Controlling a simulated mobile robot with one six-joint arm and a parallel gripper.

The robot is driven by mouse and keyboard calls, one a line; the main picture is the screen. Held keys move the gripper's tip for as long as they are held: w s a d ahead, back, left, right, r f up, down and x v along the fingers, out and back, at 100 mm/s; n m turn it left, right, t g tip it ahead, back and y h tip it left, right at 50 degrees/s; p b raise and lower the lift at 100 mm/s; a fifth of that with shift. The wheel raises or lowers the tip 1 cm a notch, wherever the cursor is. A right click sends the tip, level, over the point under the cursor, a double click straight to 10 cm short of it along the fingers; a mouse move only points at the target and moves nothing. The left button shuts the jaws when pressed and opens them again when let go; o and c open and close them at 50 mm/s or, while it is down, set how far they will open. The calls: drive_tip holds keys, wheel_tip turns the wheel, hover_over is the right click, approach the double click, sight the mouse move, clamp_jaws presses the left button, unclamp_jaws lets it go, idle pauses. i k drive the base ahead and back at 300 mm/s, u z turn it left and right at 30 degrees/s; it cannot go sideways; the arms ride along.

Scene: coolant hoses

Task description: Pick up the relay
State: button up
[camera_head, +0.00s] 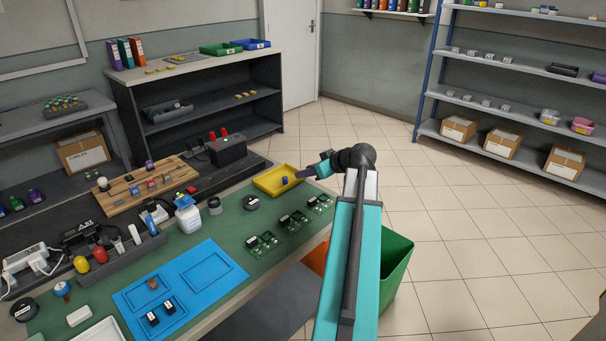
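My gripper (306,173) is over the right end of a shallow yellow tray (268,187), reaching in from the right. It is small in the picture, and I cannot tell whether its fingers are open or shut. A small dark blue cylindrical piece (285,180) is in the tray, just left of the gripper tips, with a slight gap in the picture. I cannot tell for sure which thing is the relay. Small black blocks (153,319) sit in a recess of the blue mat (205,255), with a small brown block (152,284) just above them.
A wooden board (138,190) with parts lies behind.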

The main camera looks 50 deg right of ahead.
sight(169, 307)
drive_tip(key=u, duration=0.05)
drive_tip(key=k, duration=1)
drive_tip(key=z, duration=0.05)
